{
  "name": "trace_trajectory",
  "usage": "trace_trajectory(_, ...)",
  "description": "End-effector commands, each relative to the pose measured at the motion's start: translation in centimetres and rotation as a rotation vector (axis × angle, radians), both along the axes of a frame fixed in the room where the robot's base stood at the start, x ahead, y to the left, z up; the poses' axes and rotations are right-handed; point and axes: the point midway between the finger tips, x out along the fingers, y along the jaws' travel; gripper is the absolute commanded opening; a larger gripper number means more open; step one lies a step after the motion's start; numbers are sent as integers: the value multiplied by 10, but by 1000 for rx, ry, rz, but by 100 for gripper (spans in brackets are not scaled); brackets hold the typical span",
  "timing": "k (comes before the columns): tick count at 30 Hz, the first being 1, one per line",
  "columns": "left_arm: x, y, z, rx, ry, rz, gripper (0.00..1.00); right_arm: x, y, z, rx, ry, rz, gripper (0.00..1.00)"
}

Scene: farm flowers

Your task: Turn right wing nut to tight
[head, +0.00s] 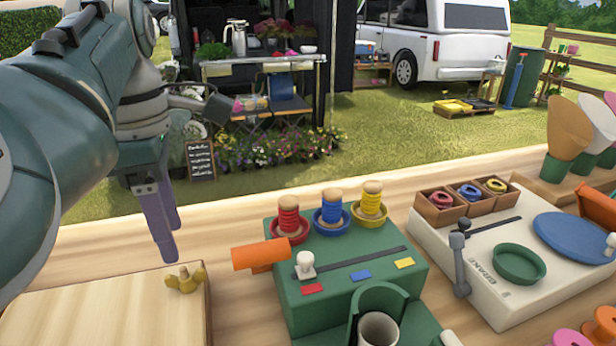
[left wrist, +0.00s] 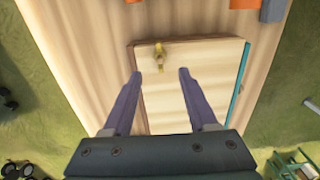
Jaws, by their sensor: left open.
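A brass wing nut (head: 185,278) stands near the right far corner of a pale wooden board (head: 110,310) in the head view. It also shows near the board's far edge in the left wrist view (left wrist: 166,60). My left gripper (head: 164,240) is open and empty, with its purple fingers pointing down above the board, a little up and left of the wing nut in the head view. In the left wrist view the gripper's fingertips (left wrist: 160,74) are spread to either side of the nut, apart from it. No second wing nut shows. My right gripper is not in view.
A green box (head: 345,285) with ribbon spools and an orange cylinder (head: 261,255) stand right of the board. A cream device (head: 490,265) with a blue disc is farther right. Grass lies beyond the table.

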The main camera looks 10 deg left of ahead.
Motion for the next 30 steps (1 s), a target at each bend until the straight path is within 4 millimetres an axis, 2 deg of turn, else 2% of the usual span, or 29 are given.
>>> trace_trajectory(3, -1, 0, -27, 0, 4, -1, 58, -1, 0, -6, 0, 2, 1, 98)
trace_trajectory(9, -1, 1, -59, 2, 1, -1, 58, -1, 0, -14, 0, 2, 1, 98)
trace_trajectory(15, 0, 0, -71, 1, -1, -1, 58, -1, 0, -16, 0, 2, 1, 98)
trace_trajectory(22, 0, 0, -71, 1, -1, -1, 58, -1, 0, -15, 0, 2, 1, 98)
trace_trajectory(30, 0, 0, -71, 1, -1, -1, 29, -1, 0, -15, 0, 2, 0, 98)
